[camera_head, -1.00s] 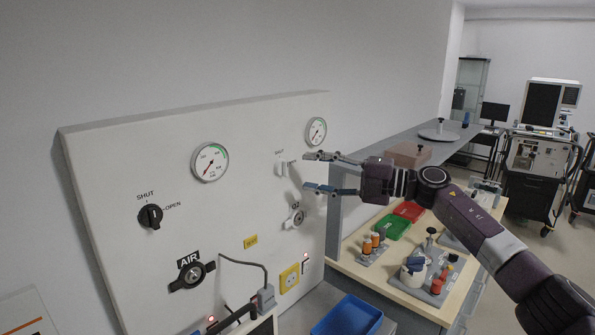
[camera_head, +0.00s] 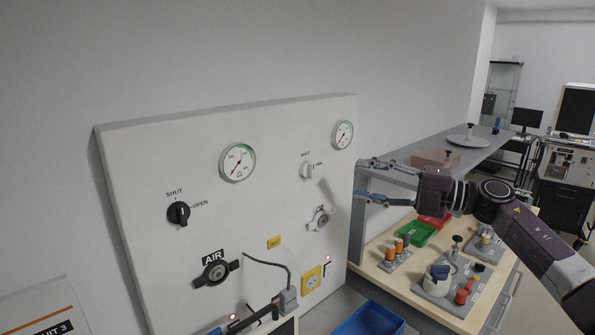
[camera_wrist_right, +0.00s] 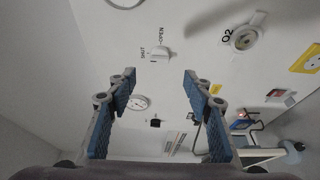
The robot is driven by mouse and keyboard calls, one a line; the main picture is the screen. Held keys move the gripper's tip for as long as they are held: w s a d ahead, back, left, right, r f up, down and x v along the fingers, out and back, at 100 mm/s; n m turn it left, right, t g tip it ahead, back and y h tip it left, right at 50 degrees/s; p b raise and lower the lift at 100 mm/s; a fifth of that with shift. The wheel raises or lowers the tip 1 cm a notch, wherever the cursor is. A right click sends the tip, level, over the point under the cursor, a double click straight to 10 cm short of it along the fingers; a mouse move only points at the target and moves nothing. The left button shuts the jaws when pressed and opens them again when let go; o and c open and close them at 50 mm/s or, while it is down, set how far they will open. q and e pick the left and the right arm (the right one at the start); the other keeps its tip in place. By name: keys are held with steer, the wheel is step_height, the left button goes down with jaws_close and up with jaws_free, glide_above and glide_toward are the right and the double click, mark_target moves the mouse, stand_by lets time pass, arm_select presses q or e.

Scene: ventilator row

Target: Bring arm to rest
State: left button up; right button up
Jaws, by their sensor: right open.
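My right gripper (camera_head: 366,181) is open and empty, in front of the right end of the white wall panel (camera_head: 130,200). Its arm comes in from the right. In the right wrist view its two blue-padded fingers (camera_wrist_right: 157,88) are spread with nothing between them. A white shut/open knob (camera_head: 307,171) on the panel is left of the fingertips and apart from them; it also shows in the wrist view (camera_wrist_right: 160,54). The O2 outlet (camera_head: 320,218) is below that knob. My left gripper is not in view.
The panel also carries two gauges (camera_head: 237,162), a black knob (camera_head: 179,213) and the AIR outlet (camera_head: 216,271). A bench at right holds a green tray (camera_head: 417,235), a red tray (camera_head: 436,221) and orange-capped bottles (camera_head: 398,246). A blue bin (camera_head: 368,320) is below. A grey shelf (camera_head: 400,154) runs behind the arm.

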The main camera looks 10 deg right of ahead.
steer(key=s+a+f+m+t+h, duration=0.1)
steer(key=a+f+m+t+h, duration=0.8)
steer(key=f+m, duration=0.65)
steer(key=s+d+f+m+g+h, duration=0.1)
steer(key=s+f+m+g+h, duration=0.25)
steer(key=s+f, duration=0.35)
steer(key=s+d+f+m+g+h, duration=0.15)
steer(key=s+f+m, duration=0.3)
steer(key=f, duration=0.55)
steer(key=s+f+m+g, duration=0.1)
steer(key=s+f+g, duration=0.25)
steer(key=s, duration=0.65)
steer(key=s+f+m+g, duration=0.1)
steer(key=s+f+g, duration=0.25)
steer(key=s, duration=0.65)
steer(key=s+f+m+g, duration=0.25)
steer(key=s+f, duration=0.25)
steer(key=s, duration=0.6)
step_height(320, 180, down, 29)
steer(key=s+n+g+b, duration=0.1)
steer(key=s+g+b, duration=0.1)
steer(key=s+d+f+b, duration=0.1)
steer(key=s+f, duration=0.7)
steer(key=f, duration=0.1)
steer(key=s+d+f+g+h+b, duration=0.1)
steer(key=s+d+f, duration=0.1)
steer(key=s+f, duration=0.6)
steer(key=shift+s+d+f, duration=0.3)
steer(key=shift+s+f, duration=0.05)
steer(key=shift+s, duration=0.15)
